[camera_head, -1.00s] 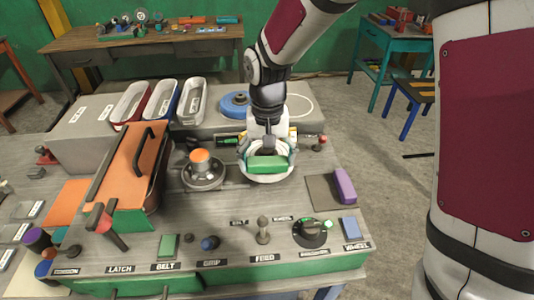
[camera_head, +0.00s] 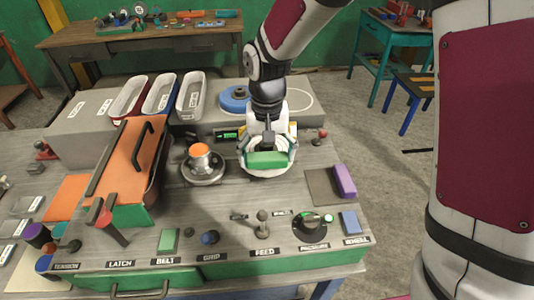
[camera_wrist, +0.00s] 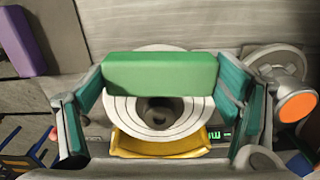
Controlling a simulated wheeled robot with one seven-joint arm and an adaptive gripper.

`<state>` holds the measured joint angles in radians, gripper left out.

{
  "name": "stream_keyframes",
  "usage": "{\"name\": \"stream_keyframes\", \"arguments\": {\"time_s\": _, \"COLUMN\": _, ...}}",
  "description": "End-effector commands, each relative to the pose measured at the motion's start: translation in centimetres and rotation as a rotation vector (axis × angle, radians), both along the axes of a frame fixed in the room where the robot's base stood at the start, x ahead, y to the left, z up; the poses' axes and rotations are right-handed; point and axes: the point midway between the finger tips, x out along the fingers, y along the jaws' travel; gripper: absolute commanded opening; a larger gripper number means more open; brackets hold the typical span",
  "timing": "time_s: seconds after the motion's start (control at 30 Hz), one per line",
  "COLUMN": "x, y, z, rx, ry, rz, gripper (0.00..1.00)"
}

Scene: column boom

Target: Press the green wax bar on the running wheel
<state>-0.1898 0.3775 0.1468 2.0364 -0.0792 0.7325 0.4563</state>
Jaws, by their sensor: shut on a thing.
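The green wax bar (camera_head: 267,160) is held crosswise in my gripper (camera_head: 268,152), over the white wheel (camera_head: 262,174). In the wrist view the bar (camera_wrist: 160,74) lies between the two teal fingers of my gripper (camera_wrist: 160,85). The wheel (camera_wrist: 160,132) shows as pale rings with a dark hub just behind the bar, and the bar covers part of its rim. I cannot tell whether bar and wheel touch, or whether the wheel is turning.
A purple bar (camera_head: 345,181) lies on a grey pad at the right. An orange-topped knob (camera_head: 200,150) stands left of the wheel. Along the front are a green belt button (camera_head: 168,240), a feed lever (camera_head: 263,225), a pressure dial (camera_head: 313,226) and a blue wheel button (camera_head: 350,222).

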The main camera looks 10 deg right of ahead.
Motion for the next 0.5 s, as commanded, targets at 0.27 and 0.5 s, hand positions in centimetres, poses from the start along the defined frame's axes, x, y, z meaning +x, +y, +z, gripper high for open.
{"name": "stream_keyframes", "arguments": {"time_s": 0.27, "x": 0.03, "y": 0.01, "z": -0.31, "rx": 0.0, "ry": -0.001, "rz": 0.0, "gripper": 0.55}}
{"name": "stream_keyframes", "arguments": {"time_s": 0.5, "x": 0.04, "y": 0.01, "z": -0.57, "rx": 0.0, "ry": -0.001, "rz": 0.0, "gripper": 0.55}}
